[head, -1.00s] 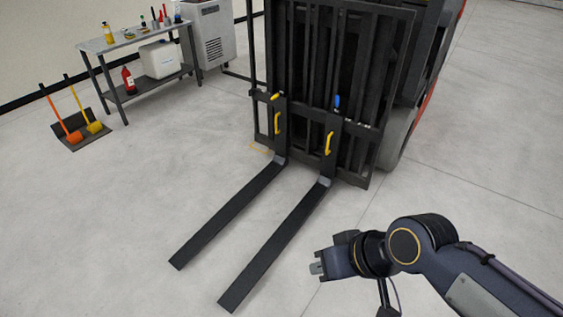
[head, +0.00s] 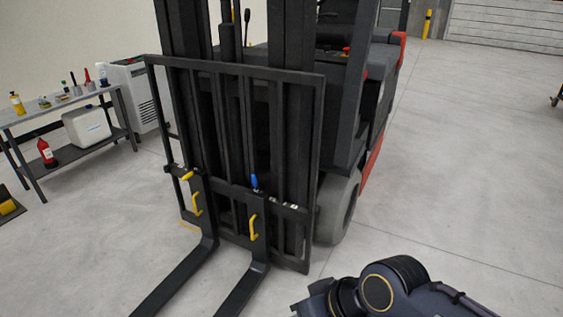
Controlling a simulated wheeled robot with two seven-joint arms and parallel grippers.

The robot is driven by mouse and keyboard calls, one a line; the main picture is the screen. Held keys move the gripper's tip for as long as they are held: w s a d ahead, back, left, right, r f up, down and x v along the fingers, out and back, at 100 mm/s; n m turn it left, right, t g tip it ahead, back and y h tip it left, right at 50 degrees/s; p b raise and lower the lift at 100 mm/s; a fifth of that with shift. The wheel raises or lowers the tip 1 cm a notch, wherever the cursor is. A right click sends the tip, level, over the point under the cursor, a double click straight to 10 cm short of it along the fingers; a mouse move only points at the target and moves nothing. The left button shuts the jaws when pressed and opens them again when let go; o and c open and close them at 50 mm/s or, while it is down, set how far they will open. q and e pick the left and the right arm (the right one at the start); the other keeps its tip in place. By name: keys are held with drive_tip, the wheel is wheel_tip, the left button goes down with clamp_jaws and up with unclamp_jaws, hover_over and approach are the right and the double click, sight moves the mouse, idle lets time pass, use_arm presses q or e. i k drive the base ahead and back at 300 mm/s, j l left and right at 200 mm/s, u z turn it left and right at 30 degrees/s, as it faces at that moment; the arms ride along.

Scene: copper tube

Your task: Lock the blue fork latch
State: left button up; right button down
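The blue fork latch (head: 254,181) stands up on top of the right fork's hanger, on the black carriage bar of the forklift. A yellow latch (head: 186,176) on the left fork lies tilted over to the side. Yellow handles (head: 196,204) sit on both fork shanks below the latches. My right gripper (head: 301,308) is at the bottom edge, in front of the forklift and well apart from the latch. It is mostly cut off, so its fingers cannot be judged. My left gripper is not in view.
The two forks (head: 180,274) reach forward along the floor at bottom left. The load guard (head: 318,130) rises behind the latches. A front wheel (head: 338,207) is at right. A workbench (head: 66,109) with bottles stands at left. The floor at right (head: 470,170) is clear.

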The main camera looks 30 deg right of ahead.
sight(255, 181)
drive_tip(key=i+l, duration=0.1)
drive_tip(key=l, duration=0.3)
drive_tip(key=i+l, duration=0.1)
drive_tip(key=l, duration=0.3)
drive_tip(key=i+l, duration=0.1)
drive_tip(key=l, duration=0.35)
drive_tip(key=i+l, duration=0.1)
drive_tip(key=l, duration=0.3)
drive_tip(key=i+l, duration=0.15)
drive_tip(key=l, duration=0.25)
drive_tip(key=i+l, duration=0.1)
drive_tip(key=l, duration=0.3)
drive_tip(key=i+l, duration=0.15)
drive_tip(key=l, duration=0.25)
drive_tip(key=i+l+z, duration=0.15)
drive_tip(key=l, duration=0.25)
